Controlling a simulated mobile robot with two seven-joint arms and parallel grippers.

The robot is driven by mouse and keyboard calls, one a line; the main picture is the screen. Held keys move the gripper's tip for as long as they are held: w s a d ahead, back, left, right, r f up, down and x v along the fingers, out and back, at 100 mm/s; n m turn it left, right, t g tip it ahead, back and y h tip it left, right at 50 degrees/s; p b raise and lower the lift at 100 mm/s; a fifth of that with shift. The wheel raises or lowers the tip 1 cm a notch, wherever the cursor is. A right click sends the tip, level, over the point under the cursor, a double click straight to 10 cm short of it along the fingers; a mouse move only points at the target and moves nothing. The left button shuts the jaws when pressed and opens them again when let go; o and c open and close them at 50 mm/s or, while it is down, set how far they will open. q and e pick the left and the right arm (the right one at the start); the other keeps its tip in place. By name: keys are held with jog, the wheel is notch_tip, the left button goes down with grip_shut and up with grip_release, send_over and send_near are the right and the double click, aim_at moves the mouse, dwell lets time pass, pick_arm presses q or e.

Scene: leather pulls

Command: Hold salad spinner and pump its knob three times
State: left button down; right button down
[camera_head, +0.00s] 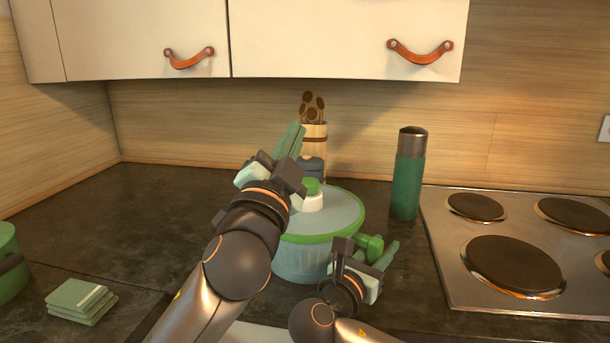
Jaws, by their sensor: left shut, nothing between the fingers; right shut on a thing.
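The salad spinner stands upright on the dark counter in the middle, with a pale lid, a green rim (335,238) and a clear ribbed bowl (300,262). Its green-topped knob (311,186) sits on a white collar at the lid's centre. My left gripper (290,140) is shut and empty, just left of the knob in the picture, with its fingers pointing up and away. Whether it touches the knob cannot be told. My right gripper (387,256) is shut on the spinner's green side handle (371,246) at the bowl's right. My arms hide part of the bowl.
A green bottle (408,175) stands behind right, beside the steel cooktop (445,270). A wooden utensil holder (315,137) and a dark blue jar (312,168) stand behind the spinner. Green coasters (80,298) and a green pot (10,265) are at left. Cabinets (345,35) hang above.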

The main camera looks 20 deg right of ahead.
pick_arm(q)
jog(key=shift+s+a+f+n+g+y, duration=0.3)
jog(key=shift+s+n+g+y, duration=0.45)
jog(key=shift+n, duration=1.05)
jog(key=shift+s+a+f+n+g+y, duration=0.2)
jog(key=shift+s+f+n+g+y, duration=0.2)
jog(key=shift+n+g+y, duration=1.05)
jog(key=shift+s+a+f+n+g+y, duration=0.35)
jog(key=shift+s+n+y, duration=0.2)
jog(key=shift+n, duration=1.6)
jog(key=shift+w+d, duration=0.1)
jog(key=shift+d, duration=0.05)
send_over(308, 186)
jog(key=shift+a+f, duration=0.2)
jog(key=shift+f, duration=0.4)
jog(key=shift+a+f, duration=0.15)
jog(key=shift+f, duration=0.4)
notch_tip(308, 186, down, 3)
jog(key=shift+r, duration=0.2)
jog(key=shift+f, duration=0.7)
jog(key=shift+f, duration=0.1)
